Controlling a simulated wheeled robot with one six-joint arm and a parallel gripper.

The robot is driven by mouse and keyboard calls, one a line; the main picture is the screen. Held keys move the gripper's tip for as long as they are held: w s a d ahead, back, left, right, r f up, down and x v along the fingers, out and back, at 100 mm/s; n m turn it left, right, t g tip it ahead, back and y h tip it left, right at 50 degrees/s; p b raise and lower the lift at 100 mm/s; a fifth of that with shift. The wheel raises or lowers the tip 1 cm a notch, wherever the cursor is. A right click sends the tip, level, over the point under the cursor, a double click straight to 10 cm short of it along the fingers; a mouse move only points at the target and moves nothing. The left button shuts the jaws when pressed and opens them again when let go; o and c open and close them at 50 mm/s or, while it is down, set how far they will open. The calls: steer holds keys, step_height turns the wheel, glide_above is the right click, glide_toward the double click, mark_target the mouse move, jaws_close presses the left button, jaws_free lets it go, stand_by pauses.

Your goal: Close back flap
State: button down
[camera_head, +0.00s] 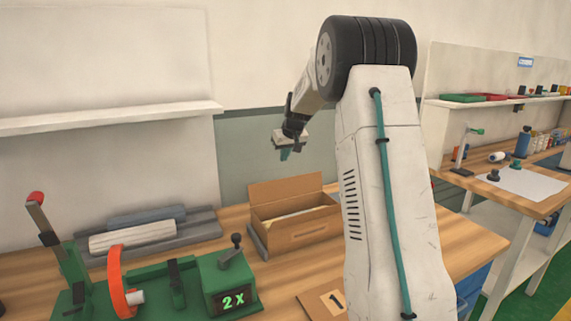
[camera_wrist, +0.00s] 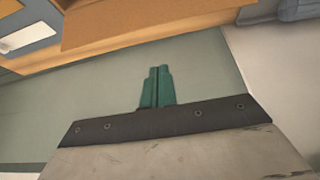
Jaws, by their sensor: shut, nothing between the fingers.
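An open cardboard box (camera_head: 300,234) stands on the wooden workbench, with a pale item lying inside it. Its back flap (camera_head: 286,189) stands up along the far side. My gripper (camera_head: 284,155) is above and behind the box, apart from the flap. In the wrist view the gripper's green fingers (camera_wrist: 157,88) are shut together with nothing between them. The cardboard (camera_wrist: 150,22) crosses the top of the wrist view, and a bit of the pale item (camera_wrist: 28,38) shows at the top left. My arm hides the box's right end in the head view.
A green machine (camera_head: 222,284) with a "2x" display and an orange ring stands at the front left. Rolled items (camera_head: 132,236) lie on a grey tray at the back left. A card marked 1 (camera_head: 318,307) lies at the front. A second table (camera_head: 545,205) stands at the right.

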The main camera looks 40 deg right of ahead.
mark_target(288, 188)
step_height(288, 188, down, 7)
stand_by(0.7)
steer(key=shift+w, duration=0.1)
steer(key=shift+d, duration=0.1)
